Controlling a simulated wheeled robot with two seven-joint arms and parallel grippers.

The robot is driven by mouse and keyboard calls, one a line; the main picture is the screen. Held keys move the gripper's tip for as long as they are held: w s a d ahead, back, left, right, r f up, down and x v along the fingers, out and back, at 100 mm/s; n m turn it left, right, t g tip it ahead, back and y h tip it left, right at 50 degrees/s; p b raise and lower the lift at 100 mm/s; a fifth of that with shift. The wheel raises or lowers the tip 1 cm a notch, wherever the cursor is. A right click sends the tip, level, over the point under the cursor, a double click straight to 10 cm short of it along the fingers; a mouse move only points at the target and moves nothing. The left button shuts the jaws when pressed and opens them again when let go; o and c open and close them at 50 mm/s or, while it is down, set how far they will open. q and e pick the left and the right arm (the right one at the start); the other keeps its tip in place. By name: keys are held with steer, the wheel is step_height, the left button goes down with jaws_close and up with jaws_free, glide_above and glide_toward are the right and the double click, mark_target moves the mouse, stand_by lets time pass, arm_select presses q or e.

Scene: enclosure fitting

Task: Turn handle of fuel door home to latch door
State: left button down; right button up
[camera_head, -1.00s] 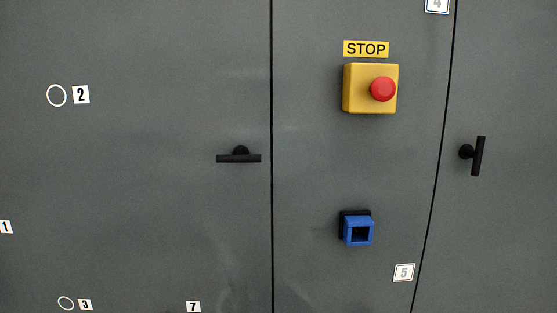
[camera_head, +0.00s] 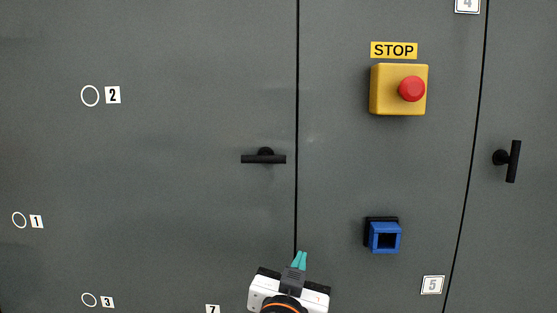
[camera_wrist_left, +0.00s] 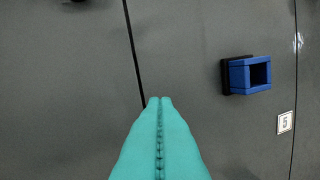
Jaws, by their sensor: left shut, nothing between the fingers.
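A black T-shaped handle (camera_head: 264,157) with its bar level is on the grey left door (camera_head: 180,200), near the door's right seam. A second black handle (camera_head: 513,161) is on the right door (camera_head: 530,240), with its bar nearly upright. No label shows which door is the fuel door. My left gripper (camera_head: 299,258) is shut and empty, below the level handle and close to the seam. Its teal fingers (camera_wrist_left: 160,102) are pressed together in the left wrist view, where only a dark bit of a handle (camera_wrist_left: 75,1) shows at the top edge. My right gripper is not in view.
A yellow box with a red stop button (camera_head: 411,89) sits on the middle panel under a STOP label (camera_head: 394,50). A blue square socket (camera_head: 385,237) sticks out below it, right of my left gripper. Numbered labels and circles mark the left door.

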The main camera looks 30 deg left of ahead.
arm_select(q)
steer(key=s+a+r+n+t+y, duration=0.1)
steer(key=s+r+n+t+y, duration=0.15)
steer(key=r, duration=0.55)
steer(key=s+a+r+n+t+y, duration=0.15)
steer(key=r+y, duration=0.25)
steer(key=r, duration=0.4)
step_height(320, 180, up, 6)
steer(key=g+p, duration=0.1)
steer(key=p, duration=0.7)
glide_above(279, 160)
steer(key=s+d, duration=0.1)
steer(key=s, duration=0.1)
steer(key=shift+h, duration=0.25)
steer(key=shift+w+f+b, duration=0.15)
steer(key=shift+f+b, duration=0.35)
steer(key=shift+f, duration=1.8)
steer(key=shift+m+h+p, duration=0.35)
steer(key=shift+m+h, duration=0.05)
steer(key=shift+m, duration=0.1)
steer(key=shift+f+m+t+h+p, duration=0.15)
steer(key=shift+m+t+h+p, duration=0.55)
steer(key=shift+m, duration=0.5)
